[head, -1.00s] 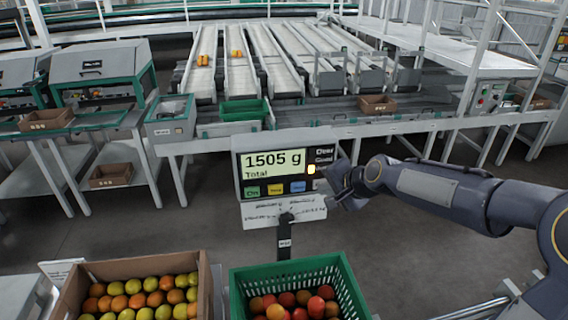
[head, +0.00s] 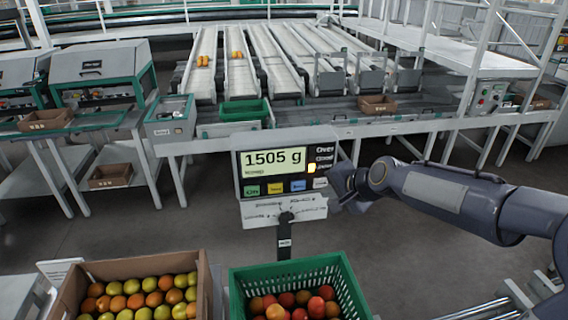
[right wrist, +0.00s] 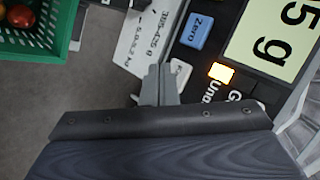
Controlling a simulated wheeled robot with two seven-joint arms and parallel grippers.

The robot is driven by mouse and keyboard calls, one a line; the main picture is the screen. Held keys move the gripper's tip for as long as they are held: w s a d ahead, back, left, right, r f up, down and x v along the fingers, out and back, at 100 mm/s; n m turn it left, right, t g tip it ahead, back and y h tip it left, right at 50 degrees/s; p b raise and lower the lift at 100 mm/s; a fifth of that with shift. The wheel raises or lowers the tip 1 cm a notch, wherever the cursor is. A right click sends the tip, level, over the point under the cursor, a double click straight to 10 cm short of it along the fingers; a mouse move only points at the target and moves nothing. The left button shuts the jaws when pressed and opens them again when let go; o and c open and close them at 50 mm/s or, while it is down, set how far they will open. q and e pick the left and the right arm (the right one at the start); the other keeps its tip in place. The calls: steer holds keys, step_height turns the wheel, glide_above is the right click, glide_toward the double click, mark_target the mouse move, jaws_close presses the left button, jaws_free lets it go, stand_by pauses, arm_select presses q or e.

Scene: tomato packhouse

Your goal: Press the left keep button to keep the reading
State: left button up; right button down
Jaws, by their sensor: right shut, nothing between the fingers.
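The scale's display head (head: 285,162) stands on a post and reads 1505 g, with a small line of text under it. A row of green, yellow and blue buttons lies below the screen, with a pale grey button (head: 320,183) at the right end. In the right wrist view this pale button (right wrist: 181,72), its label starting with K, is partly hidden by my fingers. My right gripper (head: 337,190) is shut and empty beside the panel's right edge; its fingertips (right wrist: 160,78) are close to the pale button. I cannot tell if they touch. My left gripper is not in view.
A green crate of tomatoes (head: 290,275) sits below the scale, with a cardboard box of tomatoes (head: 70,290) to its left. An orange lamp (head: 312,168) glows on the panel's right side.

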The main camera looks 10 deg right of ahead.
steer(key=s+b, duration=0.3)
steer(key=s, duration=0.3)
steer(key=shift+a, duration=0.2)
steer(key=shift+s, duration=0.1)
steer(key=s+a+f+n+g, duration=0.1)
steer(key=s+f+n, duration=0.1)
steer(key=s, duration=0.6)
steer(key=s+a+f+n+g, duration=0.1)
steer(key=s+f+n, duration=0.2)
steer(key=s, duration=0.4)
steer(key=s+a+f+n+g, duration=0.1)
steer(key=s+a+f+n, duration=0.1)
steer(key=s+n, duration=0.3)
steer(key=s, duration=0.3)
steer(key=shift+s+f+g, duration=0.3)
steer(key=shift+s+f, duration=0.05)
steer(key=shift+f, duration=0.05)
stand_by(1.1)
